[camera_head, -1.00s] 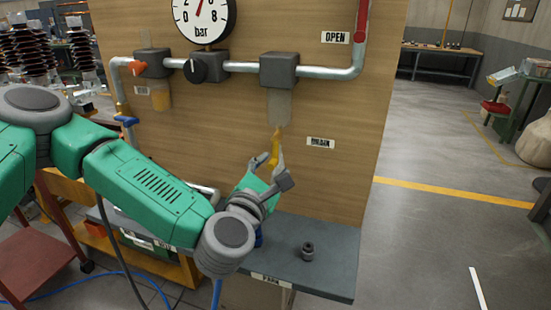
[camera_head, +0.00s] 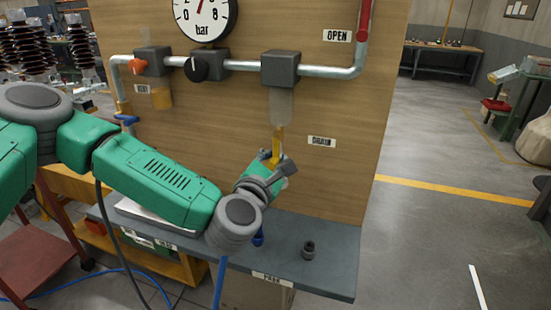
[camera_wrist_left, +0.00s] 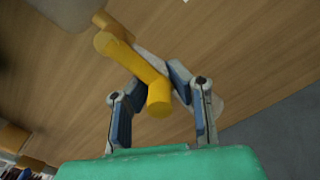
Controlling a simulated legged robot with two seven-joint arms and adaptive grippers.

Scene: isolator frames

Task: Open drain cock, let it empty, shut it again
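The yellow drain cock (camera_head: 278,143) hangs below the clear bowl (camera_head: 281,105) under the right grey pipe block (camera_head: 280,68). A label reading "DRAIN" (camera_head: 322,141) is beside it. My left gripper (camera_head: 270,157) is at the cock's lower end and partly hides it. In the left wrist view the yellow cock (camera_wrist_left: 137,60) runs down between the two fingers of my left gripper (camera_wrist_left: 157,82). The fingers stand apart, with a gap visible beside the cock; a firm grip does not show. My right gripper is not in view.
The wooden panel (camera_head: 225,125) is close behind the gripper. On the grey shelf (camera_head: 330,270) below stands a small dark fitting (camera_head: 309,250). Open floor lies to the right.

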